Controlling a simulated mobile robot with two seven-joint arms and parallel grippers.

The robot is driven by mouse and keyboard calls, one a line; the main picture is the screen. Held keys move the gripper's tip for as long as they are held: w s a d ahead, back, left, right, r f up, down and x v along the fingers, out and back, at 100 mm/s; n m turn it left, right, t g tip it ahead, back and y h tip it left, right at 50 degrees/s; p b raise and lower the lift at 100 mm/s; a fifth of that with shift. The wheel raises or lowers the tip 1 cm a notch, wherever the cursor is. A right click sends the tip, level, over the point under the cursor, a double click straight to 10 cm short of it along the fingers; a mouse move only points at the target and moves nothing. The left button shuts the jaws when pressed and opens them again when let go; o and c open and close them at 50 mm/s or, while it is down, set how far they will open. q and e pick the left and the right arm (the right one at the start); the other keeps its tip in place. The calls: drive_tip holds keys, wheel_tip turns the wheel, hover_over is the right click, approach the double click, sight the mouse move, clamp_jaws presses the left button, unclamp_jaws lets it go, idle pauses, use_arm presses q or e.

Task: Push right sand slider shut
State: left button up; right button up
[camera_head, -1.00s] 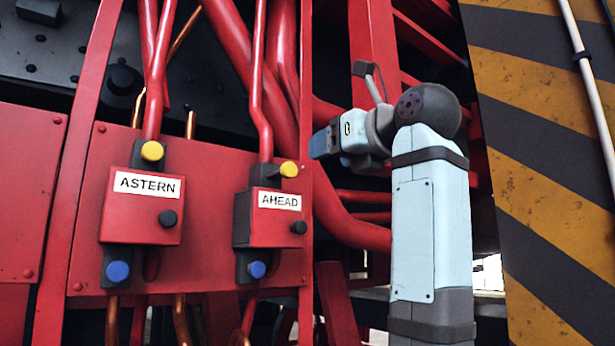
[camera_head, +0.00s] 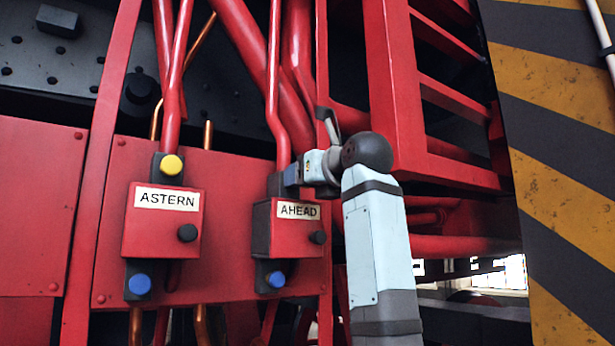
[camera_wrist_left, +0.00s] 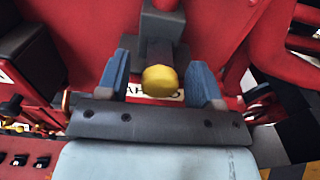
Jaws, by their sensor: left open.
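The right sand slider is a dark grey bar through the red AHEAD box (camera_head: 290,228), with a blue knob (camera_head: 276,279) below. Its yellow upper knob is hidden behind my gripper in the head view, but the left wrist view shows the yellow knob (camera_wrist_left: 160,80) between my blue fingers. My left gripper (camera_wrist_left: 160,84) is open, a finger on each side of the knob with visible gaps. In the head view, my left gripper (camera_head: 291,179) is at the top of the AHEAD box. My right gripper is out of view.
The red ASTERN box (camera_head: 162,221) stands to the left with its own yellow knob (camera_head: 171,165) and blue knob (camera_head: 138,284). Red pipes (camera_head: 277,100) run down just above the AHEAD box. A red frame (camera_head: 392,90) and striped panel (camera_head: 560,180) stand to the right.

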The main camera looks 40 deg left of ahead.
use_arm(q)
clamp_jaws()
drive_tip(key=shift+p+x, duration=0.55)
drive_tip(key=shift+x, duration=1.35)
drive_tip(key=shift+d+r, duration=0.1)
drive_tip(key=shift+r, duration=0.05)
drive_tip(key=shift+c, duration=2.1)
unclamp_jaws()
drive_tip(key=o, duration=0.4)
drive_tip(key=shift+w, duration=0.1)
